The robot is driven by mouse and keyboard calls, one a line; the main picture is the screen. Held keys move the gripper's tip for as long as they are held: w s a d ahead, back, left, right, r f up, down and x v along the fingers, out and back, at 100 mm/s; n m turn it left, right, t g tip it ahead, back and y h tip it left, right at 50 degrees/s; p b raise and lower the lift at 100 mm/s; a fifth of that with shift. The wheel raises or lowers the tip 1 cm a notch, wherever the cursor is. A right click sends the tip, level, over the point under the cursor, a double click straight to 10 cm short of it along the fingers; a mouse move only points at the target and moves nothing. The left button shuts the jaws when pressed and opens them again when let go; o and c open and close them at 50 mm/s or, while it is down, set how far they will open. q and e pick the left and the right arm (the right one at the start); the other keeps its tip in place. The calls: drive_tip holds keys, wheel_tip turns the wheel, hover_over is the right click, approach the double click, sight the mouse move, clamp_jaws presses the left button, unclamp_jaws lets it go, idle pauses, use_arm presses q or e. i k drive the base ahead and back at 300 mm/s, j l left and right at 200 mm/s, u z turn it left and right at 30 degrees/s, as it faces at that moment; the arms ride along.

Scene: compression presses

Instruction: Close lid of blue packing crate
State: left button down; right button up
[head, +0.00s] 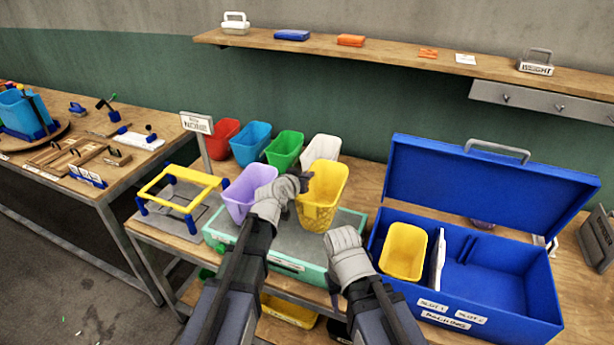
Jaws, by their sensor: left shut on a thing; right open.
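The blue packing crate (510,318) stands on the bench at the right. Its blue lid (480,190) is open, tilted up at the back, with a grey handle on its top edge. A yellow bin (404,252) sits in the crate's left compartment, beside a white divider; the right compartment looks empty. My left gripper (300,186) is shut on the left rim of another yellow bin (325,190), which has a lattice pattern low down, over the green-edged mat. My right gripper (342,240) is open, left of the crate and apart from it; its fingertips are poorly seen.
A purple bin (246,192) stands close left of my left gripper. Red, blue, green and white (321,149) bins line the bench's back. The green-edged mat (345,222) lies in the middle. A yellow frame (180,188) stands left. A shelf (400,55) runs above.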

sight(494, 298)
drive_tip(key=k+l, duration=0.15)
drive_tip(key=l, duration=0.2)
drive_tip(key=k+l, duration=0.1)
drive_tip(key=l, duration=0.25)
drive_tip(key=k+l, duration=0.15)
drive_tip(key=l, duration=0.2)
drive_tip(key=k+l, duration=0.1)
drive_tip(key=l, duration=0.2)
drive_tip(key=k+l, duration=0.15)
drive_tip(key=l, duration=0.2)
